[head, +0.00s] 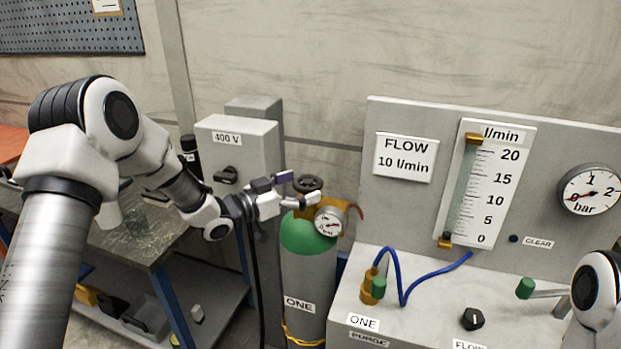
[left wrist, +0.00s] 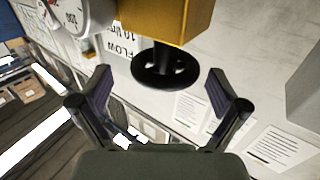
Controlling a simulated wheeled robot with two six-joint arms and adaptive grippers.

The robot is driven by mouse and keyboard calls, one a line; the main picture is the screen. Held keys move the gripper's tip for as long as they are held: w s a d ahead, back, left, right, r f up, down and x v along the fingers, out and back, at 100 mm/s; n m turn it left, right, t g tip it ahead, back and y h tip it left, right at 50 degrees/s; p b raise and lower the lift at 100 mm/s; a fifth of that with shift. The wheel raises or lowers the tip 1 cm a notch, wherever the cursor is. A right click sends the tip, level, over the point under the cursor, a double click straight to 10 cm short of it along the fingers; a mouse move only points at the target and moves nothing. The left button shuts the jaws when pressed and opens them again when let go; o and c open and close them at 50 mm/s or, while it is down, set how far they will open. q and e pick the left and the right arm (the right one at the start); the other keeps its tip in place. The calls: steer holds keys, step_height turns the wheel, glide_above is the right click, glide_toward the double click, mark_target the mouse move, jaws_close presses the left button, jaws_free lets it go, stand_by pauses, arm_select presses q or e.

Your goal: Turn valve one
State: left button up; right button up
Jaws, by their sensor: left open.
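The green-topped gas cylinder labelled ONE (head: 308,265) stands upright, left of the flow panel. Its black valve handwheel (head: 308,183) sits on top, beside a round gauge (head: 329,221). My left gripper (head: 292,190) is open at the left of the handwheel. In the left wrist view, the black handwheel (left wrist: 165,70) lies ahead, between the directions of the two spread fingers (left wrist: 160,88) and beyond their tips. It hangs on a yellow valve body (left wrist: 180,18). I see no contact. My right gripper is out of view; only part of that arm shows at the right edge.
A 400 V box (head: 238,150) stands close behind my left gripper. The flow panel (head: 400,215) stands right of the cylinder, with a blue hose (head: 403,290), a black knob (head: 472,319) and a bar gauge (head: 590,190). A workbench (head: 140,240) is at left.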

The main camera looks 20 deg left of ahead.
arm_select(q)
steer(key=shift+w+d, duration=0.35)
steer(key=shift+w, duration=0.3)
steer(key=shift+w+f, duration=0.1)
steer(key=shift+w, duration=0.3)
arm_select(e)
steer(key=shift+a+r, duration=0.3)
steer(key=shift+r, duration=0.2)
arm_select(q)
steer(key=shift+d, duration=0.1)
